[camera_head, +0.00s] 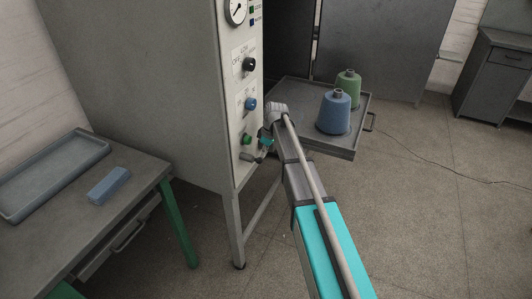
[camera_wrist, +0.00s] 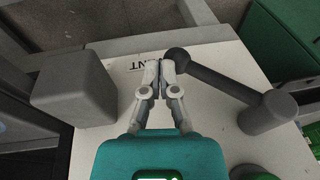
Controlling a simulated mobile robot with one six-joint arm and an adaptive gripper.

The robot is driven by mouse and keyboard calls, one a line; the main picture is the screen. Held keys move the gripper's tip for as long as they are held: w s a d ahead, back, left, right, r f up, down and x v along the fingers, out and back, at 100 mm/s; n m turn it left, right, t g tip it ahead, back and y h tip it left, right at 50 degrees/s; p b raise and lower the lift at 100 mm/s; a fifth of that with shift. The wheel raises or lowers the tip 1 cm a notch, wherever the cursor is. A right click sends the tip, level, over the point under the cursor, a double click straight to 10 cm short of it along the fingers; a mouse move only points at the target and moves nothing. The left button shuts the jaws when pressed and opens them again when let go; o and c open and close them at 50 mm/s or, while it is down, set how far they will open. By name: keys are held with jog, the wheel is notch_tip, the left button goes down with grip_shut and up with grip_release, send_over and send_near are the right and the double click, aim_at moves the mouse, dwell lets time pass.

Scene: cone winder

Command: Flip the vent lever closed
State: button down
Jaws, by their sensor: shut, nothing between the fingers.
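The vent lever (camera_wrist: 222,84) is a dark grey bar with a ball knob at its end. It runs from a round grey pivot at right up to the left in the wrist view. My gripper (camera_wrist: 158,66) has its pale fingers shut and empty, with the tips just left of the ball knob. I cannot tell whether they touch it. A partly covered label (camera_wrist: 138,68) ending in "NT" shows behind the fingers. In the head view my gripper (camera_head: 264,146) is at the lower part of the control panel (camera_head: 246,100), and the lever is hard to make out there.
A grey block (camera_wrist: 75,90) stands out from the panel on the left of the wrist view. A tray with a blue cone (camera_head: 334,112) and green cone (camera_head: 348,84) stands behind my arm.

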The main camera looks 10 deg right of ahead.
aim_at(261, 163)
jog(key=f+b, duration=0.1)
jog(key=s+a+f+b, duration=0.1)
jog(key=s+f+b, duration=0.1)
jog(key=shift+a+f, duration=0.25)
jog(key=shift+s+a+f+b, duration=0.45)
jog(key=shift+s+f, duration=0.05)
jog(key=shift+s, duration=0.25)
jog(key=shift+s+a+f+b, duration=0.45)
jog(key=shift+s, duration=0.3)
jog(key=shift+w, duration=0.1)
jog(key=w+d+r+p, duration=0.3)
jog(key=w+d, duration=0.6)
jog(key=w, duration=0.1)
jog(key=shift+d, duration=0.2)
jog(key=shift+s, duration=0.1)
